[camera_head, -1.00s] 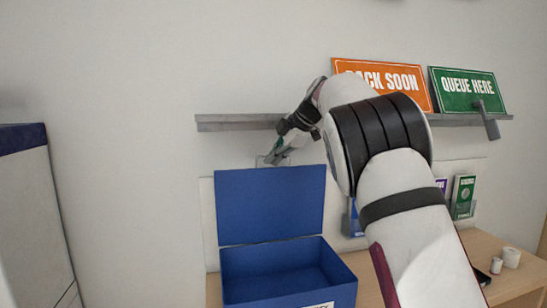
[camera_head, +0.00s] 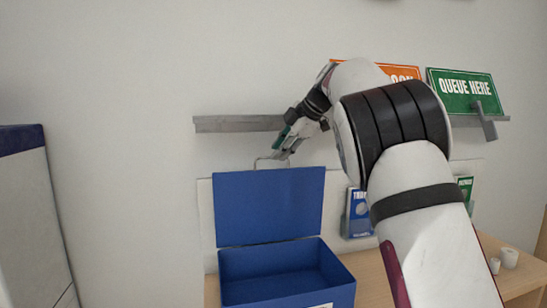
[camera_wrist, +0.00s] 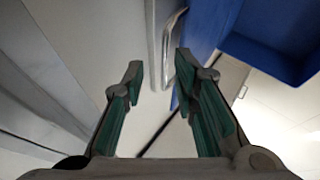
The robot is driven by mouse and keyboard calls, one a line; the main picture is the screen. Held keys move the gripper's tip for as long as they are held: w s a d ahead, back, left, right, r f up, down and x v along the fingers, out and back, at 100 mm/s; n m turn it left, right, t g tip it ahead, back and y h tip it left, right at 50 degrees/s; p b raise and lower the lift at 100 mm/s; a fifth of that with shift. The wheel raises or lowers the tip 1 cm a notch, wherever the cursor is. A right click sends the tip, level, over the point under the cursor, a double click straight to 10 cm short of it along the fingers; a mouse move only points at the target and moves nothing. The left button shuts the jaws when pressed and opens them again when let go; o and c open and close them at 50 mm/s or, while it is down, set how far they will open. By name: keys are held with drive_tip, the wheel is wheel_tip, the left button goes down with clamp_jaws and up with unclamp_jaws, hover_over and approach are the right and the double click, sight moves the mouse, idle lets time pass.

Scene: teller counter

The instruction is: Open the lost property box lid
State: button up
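The blue lost property box (camera_head: 290,296) stands on the wooden counter, and its inside shows from above. Its blue lid (camera_head: 268,206) stands up at the back edge, leaning close to the wall. A metal handle (camera_head: 260,163) sticks up at the lid's top edge. My gripper (camera_head: 284,152) is just above the lid, beside the handle. In the wrist view my gripper (camera_wrist: 159,70) has its green-padded fingers apart with nothing held between them. The handle (camera_wrist: 171,45) lies just beyond the right finger, and the lid (camera_wrist: 203,28) is to its right.
A grey wall shelf (camera_head: 235,124) runs just behind my gripper. It holds an orange sign (camera_head: 405,73) and a green "QUEUE HERE" sign (camera_head: 466,91). Leaflets (camera_head: 358,213) stand right of the box. White rolls (camera_head: 509,258) sit on the counter at the right.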

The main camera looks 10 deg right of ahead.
drive_tip(key=v, duration=0.7)
drive_tip(key=shift+r, duration=0.15)
drive_tip(key=shift+s, duration=0.1)
